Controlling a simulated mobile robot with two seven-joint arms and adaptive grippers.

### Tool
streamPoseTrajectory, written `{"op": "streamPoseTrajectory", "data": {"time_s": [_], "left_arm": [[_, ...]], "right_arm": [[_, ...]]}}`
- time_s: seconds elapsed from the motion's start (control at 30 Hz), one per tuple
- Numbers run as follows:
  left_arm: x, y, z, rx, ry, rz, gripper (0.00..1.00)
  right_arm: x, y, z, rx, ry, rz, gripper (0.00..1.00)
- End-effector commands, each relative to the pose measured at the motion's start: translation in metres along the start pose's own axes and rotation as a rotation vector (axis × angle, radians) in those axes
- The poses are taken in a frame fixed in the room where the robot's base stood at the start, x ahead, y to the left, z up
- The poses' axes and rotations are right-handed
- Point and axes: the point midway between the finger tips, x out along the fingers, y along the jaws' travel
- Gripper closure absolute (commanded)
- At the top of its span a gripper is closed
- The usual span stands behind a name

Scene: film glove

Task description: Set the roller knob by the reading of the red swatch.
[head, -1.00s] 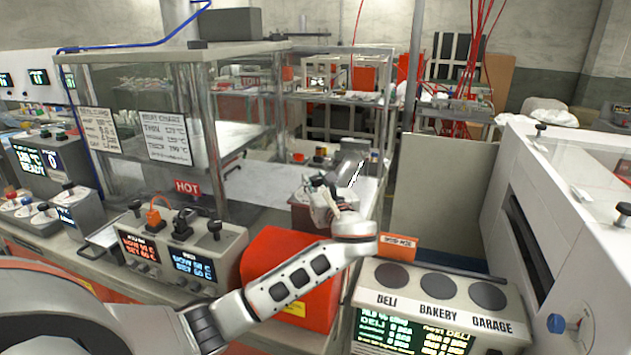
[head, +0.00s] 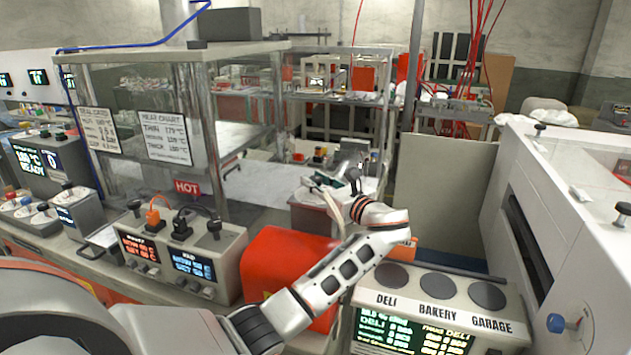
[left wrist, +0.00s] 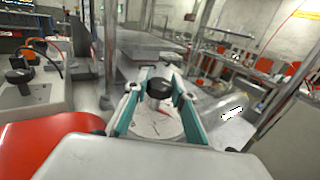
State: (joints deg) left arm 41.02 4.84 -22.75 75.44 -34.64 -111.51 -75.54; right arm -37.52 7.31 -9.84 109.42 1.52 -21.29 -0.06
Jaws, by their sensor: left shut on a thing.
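My left arm reaches across the middle of the head view, and its gripper (head: 355,182) points away from me, small and partly hidden by my wrist. In the left wrist view the left fingers (left wrist: 158,92), with teal sides, are shut on a black knob (left wrist: 159,88). A pale round piece (left wrist: 157,122) with thin marks shows below that knob. A blue knob (head: 556,323) is on the front of the white machine at the right; its setting is too small to read. Red-topped pieces (head: 12,191) show at the far left; I cannot tell whether one is the red swatch. My right gripper is not visible.
A panel (head: 440,300) marked DELI, BAKERY and GARAGE has three dark round pads and green text. A red box (head: 285,262) stands under my left forearm. A glass cabinet (head: 230,130) carries a heat chart and a HOT sign. A white machine (head: 550,190) fills the right side.

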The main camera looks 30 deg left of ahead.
Motion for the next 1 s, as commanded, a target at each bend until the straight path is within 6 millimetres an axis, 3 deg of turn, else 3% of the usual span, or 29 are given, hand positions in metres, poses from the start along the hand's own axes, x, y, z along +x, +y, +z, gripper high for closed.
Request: {"op": "streamPoseTrajectory", "data": {"time_s": [0.1,0.13,0.2,0.63,1.0], "left_arm": [[0.001,0.0,0.0,-0.002,0.0,0.0,0.97],[0.001,0.0,0.0,-0.002,0.0,0.0,0.7],[0.001,0.0,0.0,-0.002,0.0,0.0,0.58],[-0.007,-0.001,0.0,-0.001,0.001,-0.002,0.58],[-0.076,-0.001,-0.001,-0.002,0.004,-0.004,0.58]], "right_arm": [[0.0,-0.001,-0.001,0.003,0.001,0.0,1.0],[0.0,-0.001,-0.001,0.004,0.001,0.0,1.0],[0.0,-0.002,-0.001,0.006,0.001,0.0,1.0],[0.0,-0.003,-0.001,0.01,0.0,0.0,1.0],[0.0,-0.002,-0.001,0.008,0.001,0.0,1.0]]}}
